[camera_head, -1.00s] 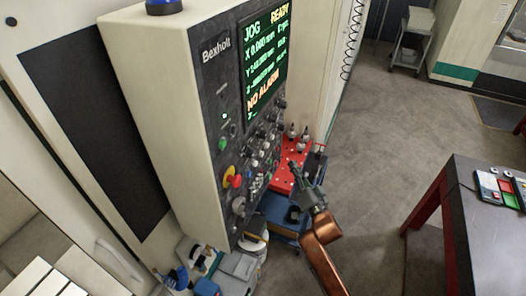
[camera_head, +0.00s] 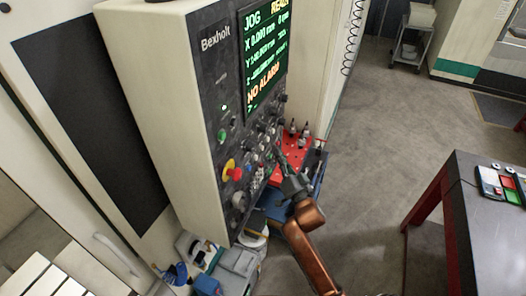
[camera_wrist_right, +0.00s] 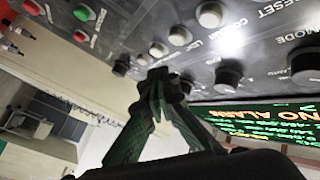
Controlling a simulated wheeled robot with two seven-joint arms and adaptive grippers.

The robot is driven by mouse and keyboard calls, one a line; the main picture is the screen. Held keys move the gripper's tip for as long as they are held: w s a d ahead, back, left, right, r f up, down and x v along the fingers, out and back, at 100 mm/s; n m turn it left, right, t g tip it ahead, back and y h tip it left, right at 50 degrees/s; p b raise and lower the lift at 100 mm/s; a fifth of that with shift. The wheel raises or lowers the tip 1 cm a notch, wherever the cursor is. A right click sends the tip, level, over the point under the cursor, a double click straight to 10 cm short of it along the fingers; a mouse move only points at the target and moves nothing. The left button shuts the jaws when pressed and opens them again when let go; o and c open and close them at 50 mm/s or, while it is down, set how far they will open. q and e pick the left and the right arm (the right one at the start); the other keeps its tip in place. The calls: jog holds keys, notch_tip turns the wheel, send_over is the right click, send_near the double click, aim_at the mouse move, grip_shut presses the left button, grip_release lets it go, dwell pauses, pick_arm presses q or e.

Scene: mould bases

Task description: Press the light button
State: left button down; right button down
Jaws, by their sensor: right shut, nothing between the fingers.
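The control panel (camera_head: 225,150) of the Bexholt machine fills the middle of the head view, with rows of knobs and buttons under its screen. In the right wrist view the panel appears upside down. A pale round button (camera_wrist_right: 179,36) there has a partly readable label that seems to begin with "LI". My right gripper (camera_head: 278,150) is shut and empty, beside the panel's lower right controls. In the wrist view its fingertips (camera_wrist_right: 158,75) are close to the row of pale buttons; I cannot tell whether they touch. My left gripper is out of view.
A red tray with tool holders (camera_head: 292,158) stands just behind my right gripper. A yellow and red emergency stop (camera_head: 233,172) sits lower left on the panel. A dark table (camera_head: 490,235) is at the right. The floor between is clear.

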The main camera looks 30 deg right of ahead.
aim_at(262, 148)
jog(key=shift+w+a, duration=0.9)
jog(key=shift+w, duration=0.15)
dwell(0.8)
jog(key=shift+w+a, duration=0.3)
jog(key=shift+w, duration=0.05)
jog(key=shift+w+a, duration=0.25)
jog(key=shift+w, duration=0.05)
dwell(0.8)
jog(key=shift+s+d, duration=0.1)
jog(key=shift+s+d+p, duration=0.45)
jog(key=shift+s+p, duration=0.1)
jog(key=shift+p, duration=0.05)
